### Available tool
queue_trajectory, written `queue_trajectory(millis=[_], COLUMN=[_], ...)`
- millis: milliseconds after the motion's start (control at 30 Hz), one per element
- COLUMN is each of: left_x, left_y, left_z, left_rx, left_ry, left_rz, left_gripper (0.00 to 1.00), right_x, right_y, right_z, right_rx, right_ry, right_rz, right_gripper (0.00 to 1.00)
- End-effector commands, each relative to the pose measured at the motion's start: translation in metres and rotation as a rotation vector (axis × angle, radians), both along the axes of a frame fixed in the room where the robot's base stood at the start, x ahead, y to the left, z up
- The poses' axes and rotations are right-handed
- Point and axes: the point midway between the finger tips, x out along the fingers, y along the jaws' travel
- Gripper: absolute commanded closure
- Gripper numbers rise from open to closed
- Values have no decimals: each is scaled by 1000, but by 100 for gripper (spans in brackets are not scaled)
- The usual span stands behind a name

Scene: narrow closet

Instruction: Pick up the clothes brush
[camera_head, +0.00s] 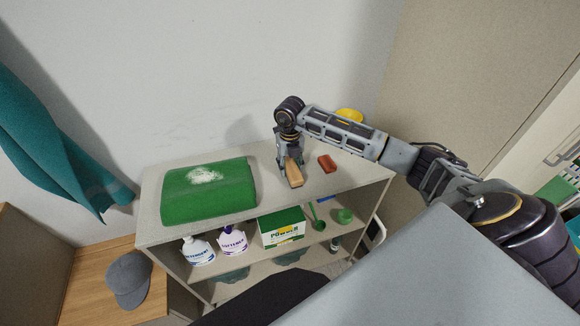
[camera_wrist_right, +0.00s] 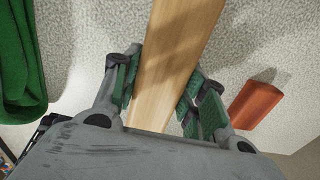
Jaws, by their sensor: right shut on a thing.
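The clothes brush (camera_head: 293,171) shows its light wooden back on the top of the shelf unit. In the right wrist view the same wooden piece (camera_wrist_right: 176,60) runs lengthwise between the fingers. My right gripper (camera_head: 290,165) points down over the shelf top and is shut on it, with the green finger pads (camera_wrist_right: 157,95) against both sides. I cannot tell whether the brush touches the shelf top; its underside is hidden. My left gripper is not in view.
A red block (camera_head: 327,163) lies just right of the brush, close to the gripper (camera_wrist_right: 254,105). A green folded cloth (camera_head: 208,190) covers the left of the shelf top (camera_head: 265,190). Bottles (camera_head: 198,250) and a powder box (camera_head: 283,228) stand below. A wall is behind.

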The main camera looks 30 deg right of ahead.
Motion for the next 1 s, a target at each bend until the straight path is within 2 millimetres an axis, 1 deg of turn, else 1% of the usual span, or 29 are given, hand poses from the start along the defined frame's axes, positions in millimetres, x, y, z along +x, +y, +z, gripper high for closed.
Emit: queue_trajectory(millis=[167,267,600,800,1000], left_x=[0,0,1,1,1], left_y=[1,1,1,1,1], left_z=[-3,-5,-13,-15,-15], left_rx=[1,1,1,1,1], left_ry=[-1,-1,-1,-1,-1], left_rz=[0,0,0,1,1], left_gripper=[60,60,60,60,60], right_x=[1,1,1,1,0], right_y=[0,-1,0,0,0], right_z=[15,28,77,93,97], right_rx=[0,-1,-1,0,0], right_ry=[-3,-4,-3,-2,-1], right_rz=[0,1,0,0,0], right_gripper=[84,84,84,84,84])
